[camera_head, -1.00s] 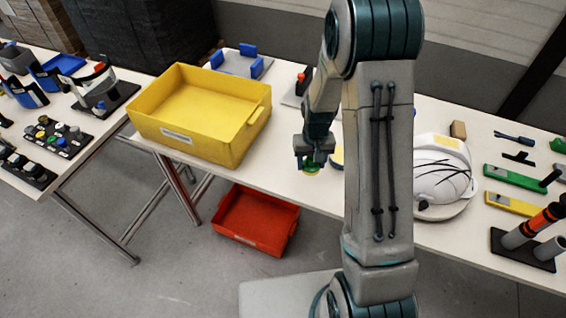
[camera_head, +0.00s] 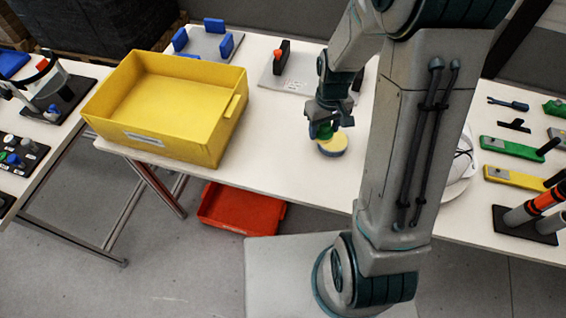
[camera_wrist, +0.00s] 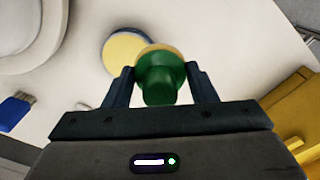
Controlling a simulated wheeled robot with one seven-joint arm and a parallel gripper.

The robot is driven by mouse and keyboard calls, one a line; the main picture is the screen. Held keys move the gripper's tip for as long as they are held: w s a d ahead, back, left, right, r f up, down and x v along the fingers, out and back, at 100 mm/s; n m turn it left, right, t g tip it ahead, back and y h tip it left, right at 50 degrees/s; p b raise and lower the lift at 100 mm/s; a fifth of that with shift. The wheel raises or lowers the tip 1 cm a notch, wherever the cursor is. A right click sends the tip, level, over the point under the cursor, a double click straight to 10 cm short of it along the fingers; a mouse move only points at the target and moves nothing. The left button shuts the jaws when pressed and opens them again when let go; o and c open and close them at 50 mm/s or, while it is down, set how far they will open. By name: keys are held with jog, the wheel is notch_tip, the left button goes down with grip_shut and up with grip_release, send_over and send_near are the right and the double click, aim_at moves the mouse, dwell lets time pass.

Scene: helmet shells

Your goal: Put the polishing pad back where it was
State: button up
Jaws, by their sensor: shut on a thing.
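My gripper (camera_head: 325,127) is shut on a green knob-handled pad (camera_wrist: 160,78), with a yellow-orange rim showing behind the green in the wrist view. The held pad also shows as a small green shape (camera_head: 322,131) under the fingers in the head view. A round yellow-topped disc with a blue edge (camera_head: 333,147) lies on the white table just beside and below it. The disc shows in the wrist view (camera_wrist: 125,52), partly covered by the held pad. I cannot tell whether the two touch.
A yellow bin (camera_head: 170,105) stands on the table to the left, with a red bin (camera_head: 240,208) below. A white helmet shell (camera_head: 462,165) is partly hidden behind my arm. Coloured tool blocks (camera_head: 512,148) are at the right. Bare table (camera_head: 270,140) lies between yellow bin and gripper.

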jog(key=shift+s+r+n, duration=0.2)
jog(key=shift+s+n, duration=0.05)
jog(key=shift+s, duration=0.25)
jog(key=shift+s+r+n, duration=0.2)
jog(key=shift+s+n, duration=0.05)
jog(key=shift+s, duration=0.25)
jog(key=shift+s+a, duration=0.2)
jog(key=shift+a, duration=0.05)
jog(key=p, duration=0.2)
send_over(282, 164)
notch_tip(282, 164, down, 7)
jog(key=shift+r, duration=0.15)
jog(key=shift+f+p, duration=0.45)
jog(key=shift+f, duration=1.6)
jog(key=shift+f, duration=0.15)
jog(key=o, duration=0.9)
